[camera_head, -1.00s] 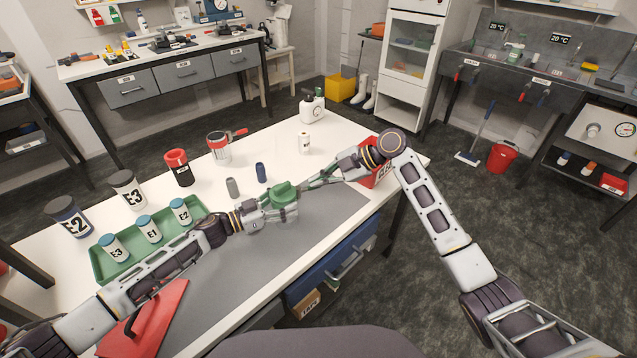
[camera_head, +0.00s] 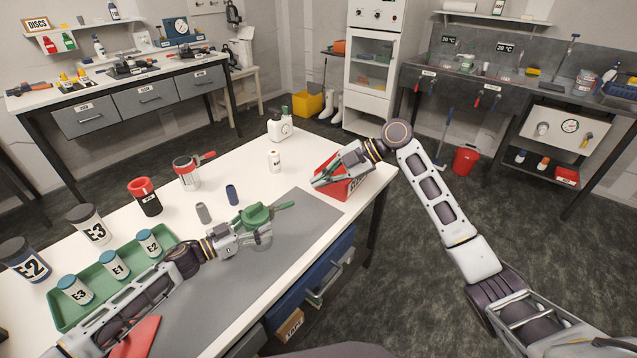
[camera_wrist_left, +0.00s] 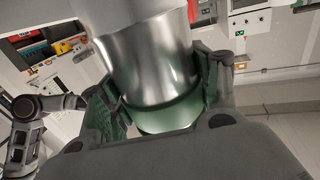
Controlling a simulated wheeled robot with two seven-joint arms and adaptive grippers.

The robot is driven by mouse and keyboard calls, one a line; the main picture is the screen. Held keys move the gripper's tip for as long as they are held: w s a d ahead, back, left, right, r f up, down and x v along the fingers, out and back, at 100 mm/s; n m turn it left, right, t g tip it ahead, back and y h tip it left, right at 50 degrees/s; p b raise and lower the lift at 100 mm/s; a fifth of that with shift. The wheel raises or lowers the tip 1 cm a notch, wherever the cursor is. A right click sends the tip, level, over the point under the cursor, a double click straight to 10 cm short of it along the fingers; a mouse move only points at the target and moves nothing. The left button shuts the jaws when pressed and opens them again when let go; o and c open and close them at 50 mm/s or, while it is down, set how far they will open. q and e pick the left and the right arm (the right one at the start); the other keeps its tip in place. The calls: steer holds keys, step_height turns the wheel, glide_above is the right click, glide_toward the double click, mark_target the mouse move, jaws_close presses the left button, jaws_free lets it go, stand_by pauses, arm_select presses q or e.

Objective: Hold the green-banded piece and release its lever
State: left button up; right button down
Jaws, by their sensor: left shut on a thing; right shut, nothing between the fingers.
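The green-banded piece (camera_head: 254,216) is over the grey mat, with its green part on top and its green lever (camera_head: 285,205) sticking out to the right. My left gripper (camera_head: 259,232) is shut on it from the left. In the left wrist view, the piece shows as a shiny metal cylinder (camera_wrist_left: 150,70) with a green band, between the two fingers of the left gripper (camera_wrist_left: 163,100). My right gripper (camera_head: 322,180) is shut and empty, to the right of the lever's end and apart from it, in front of a red box. Whether the piece touches the mat is unclear.
The red box (camera_head: 352,187) stands at the table's right end. Small grey (camera_head: 203,213) and blue (camera_head: 232,194) cylinders stand behind the piece. A green tray (camera_head: 62,318) with labelled jars lies left. The grey mat (camera_head: 245,285) is clear in front.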

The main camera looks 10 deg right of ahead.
arm_select(q)
steer(key=shift+f, duration=0.15)
steer(key=o, duration=1.4)
steer(key=shift+c, duration=0.2)
steer(key=shift+v, duration=5.95)
